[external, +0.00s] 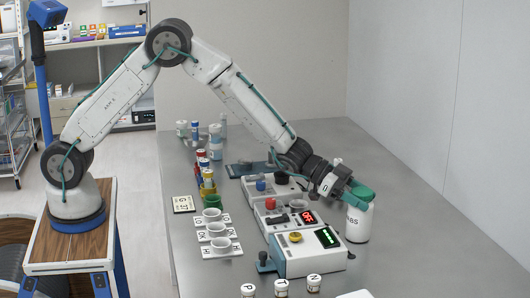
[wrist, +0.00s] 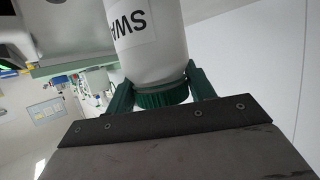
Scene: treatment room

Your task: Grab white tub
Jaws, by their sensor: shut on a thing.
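The white tub (external: 358,224) stands about upright at the right side of the grey table (external: 420,262), just right of the device boxes. Its label ends in "BS" in the external view and reads in part "SWA" in the wrist view, where the tub (wrist: 155,50) hangs upside down in the picture. It has a green ribbed lid (wrist: 162,97). My gripper (external: 357,195) has green fingers and is shut on the tub at its lid end, one finger on each side (wrist: 163,88). I cannot tell whether the tub's base touches the table.
Several device boxes with red and green displays (external: 308,252) stand close left of the tub. White cups (external: 215,231) on cards and coloured tubes (external: 205,172) are further left. Small white jars (external: 281,287) line the front edge. The table right of the tub is clear up to the wall.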

